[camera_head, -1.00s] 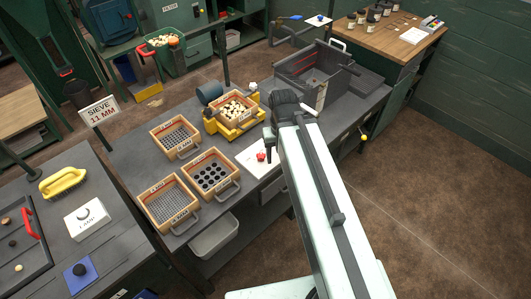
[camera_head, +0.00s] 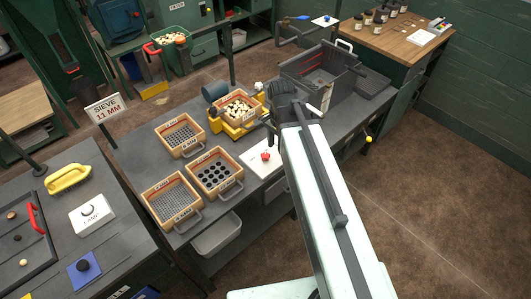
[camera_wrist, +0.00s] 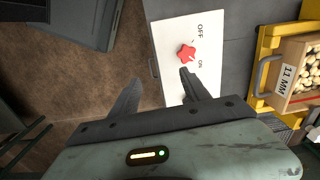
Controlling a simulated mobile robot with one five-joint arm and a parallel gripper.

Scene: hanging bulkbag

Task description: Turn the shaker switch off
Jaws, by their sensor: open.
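The shaker switch is a red star-shaped knob (camera_wrist: 186,53) on a white plate (camera_wrist: 172,75) marked OFF and ON. In the head view the red knob (camera_head: 265,156) sits on its white plate (camera_head: 258,166) at the front edge of the bench. My gripper (camera_wrist: 158,85) is open and empty in the wrist view. Its right finger lies just below the knob in the picture, over the plate; the left finger is over the floor. I cannot tell whether the finger touches the knob. In the head view my gripper's fingertips are hidden behind my arm.
The yellow shaker (camera_head: 232,131) holds a wooden sieve tray (camera_head: 240,109) full of pale pieces, close to the switch plate. Several empty sieve trays (camera_head: 215,172) stand to the left. A dark open bin (camera_head: 315,70) stands behind the arm. Open floor lies at the right.

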